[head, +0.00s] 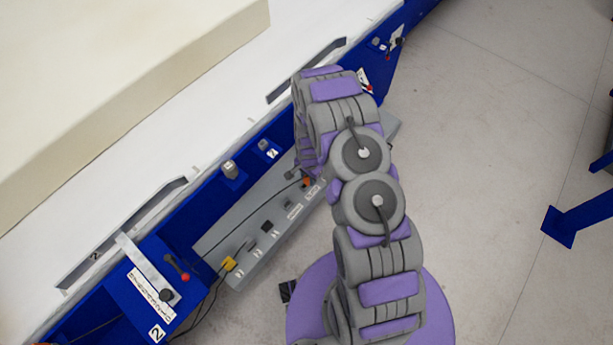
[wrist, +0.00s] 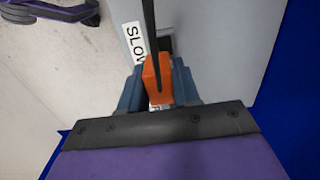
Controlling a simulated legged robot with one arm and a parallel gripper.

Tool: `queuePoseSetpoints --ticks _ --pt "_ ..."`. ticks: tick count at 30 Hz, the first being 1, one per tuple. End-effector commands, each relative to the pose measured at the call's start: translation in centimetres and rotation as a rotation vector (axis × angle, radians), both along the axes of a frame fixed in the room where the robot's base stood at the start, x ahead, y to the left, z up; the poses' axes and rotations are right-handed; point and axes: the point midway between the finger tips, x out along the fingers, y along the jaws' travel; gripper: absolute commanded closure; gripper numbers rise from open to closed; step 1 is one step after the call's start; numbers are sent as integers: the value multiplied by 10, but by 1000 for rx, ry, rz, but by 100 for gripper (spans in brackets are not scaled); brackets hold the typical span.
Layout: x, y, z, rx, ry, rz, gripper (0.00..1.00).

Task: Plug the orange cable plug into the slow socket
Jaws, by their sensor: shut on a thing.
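The orange cable plug (wrist: 153,72) is between the jaws of my gripper (wrist: 158,90) in the wrist view, and the jaws are shut on it. Its black cable runs up from it. The slow socket (wrist: 167,44) shows as a dark patch just beyond the plug, next to the "SLOW" label (wrist: 134,42). The plug and cable partly hide it, and I cannot tell whether the plug touches it. In the head view the orange plug (head: 307,181) is small, at the grey socket panel (head: 215,245), and my arm hides most of my gripper.
A yellow plug (head: 229,264) sits at the left end of the panel, with black sockets and labels between. Cables lie across the panel. A blue machine frame runs behind it, with a red-knobbed lever (head: 178,267). A large cream foam block (head: 110,70) lies beyond.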

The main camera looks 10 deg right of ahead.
Motion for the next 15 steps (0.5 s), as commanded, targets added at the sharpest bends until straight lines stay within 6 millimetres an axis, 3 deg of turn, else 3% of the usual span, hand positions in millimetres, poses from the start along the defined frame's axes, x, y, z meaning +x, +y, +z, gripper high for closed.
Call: queuePoseSetpoints --ticks 15 --pt "0 -4 -1 5 0 -1 100"
